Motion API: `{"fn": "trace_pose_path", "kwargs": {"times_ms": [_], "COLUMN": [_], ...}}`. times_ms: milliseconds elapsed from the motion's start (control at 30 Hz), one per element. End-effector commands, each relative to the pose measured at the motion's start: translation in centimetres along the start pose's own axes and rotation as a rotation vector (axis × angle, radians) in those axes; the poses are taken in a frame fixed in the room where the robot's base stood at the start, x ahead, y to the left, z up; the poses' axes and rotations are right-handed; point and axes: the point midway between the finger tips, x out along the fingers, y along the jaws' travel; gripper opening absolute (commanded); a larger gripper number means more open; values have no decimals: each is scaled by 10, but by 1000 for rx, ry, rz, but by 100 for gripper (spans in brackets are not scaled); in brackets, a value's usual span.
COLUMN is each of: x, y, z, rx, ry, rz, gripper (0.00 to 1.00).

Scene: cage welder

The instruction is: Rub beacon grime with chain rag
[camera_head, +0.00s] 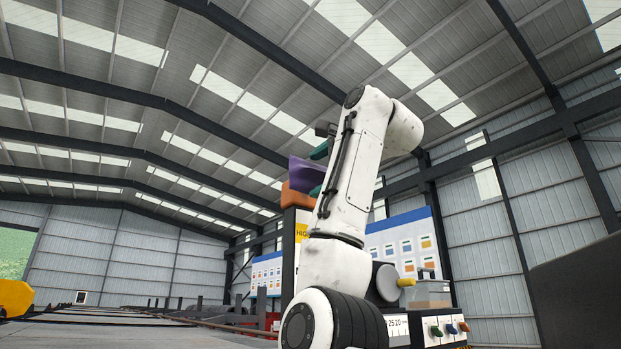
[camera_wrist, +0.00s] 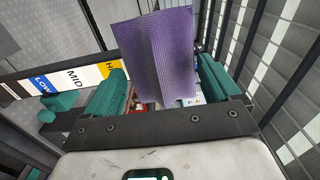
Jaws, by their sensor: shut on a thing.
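A purple cloth, the rag (camera_wrist: 158,55), stands up between the two teal fingers of my gripper (camera_wrist: 162,75) in the wrist view. My gripper is shut on it. In the head view the purple rag (camera_head: 306,172) shows beside my gripper (camera_head: 318,170), largely behind my white arm. An orange-brown block-like piece (camera_head: 298,195) lies just below the rag, at the top of a post; I cannot tell whether this is the beacon. No grime can be made out, and it is unclear whether the rag touches the orange piece.
The post's yellow label (camera_head: 301,232) shows in the head view; the LOW-MID label strip (camera_wrist: 75,77) shows in the wrist view. A blue-and-white board (camera_head: 403,243), a grey box (camera_head: 432,291) and a control panel with knobs (camera_head: 448,329) stand at the right.

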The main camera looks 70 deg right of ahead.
Motion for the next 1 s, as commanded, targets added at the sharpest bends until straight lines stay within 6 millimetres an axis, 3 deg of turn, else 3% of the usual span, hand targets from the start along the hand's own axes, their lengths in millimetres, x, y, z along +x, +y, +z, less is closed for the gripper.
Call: {"fn": "trace_pose_path", "kwargs": {"times_ms": [600,1000], "x": [52,59], "y": [-1,0], "z": [0,0], "rx": [0,0], "ry": [-2,-1], "rz": [2,1], "gripper": [65,65]}}
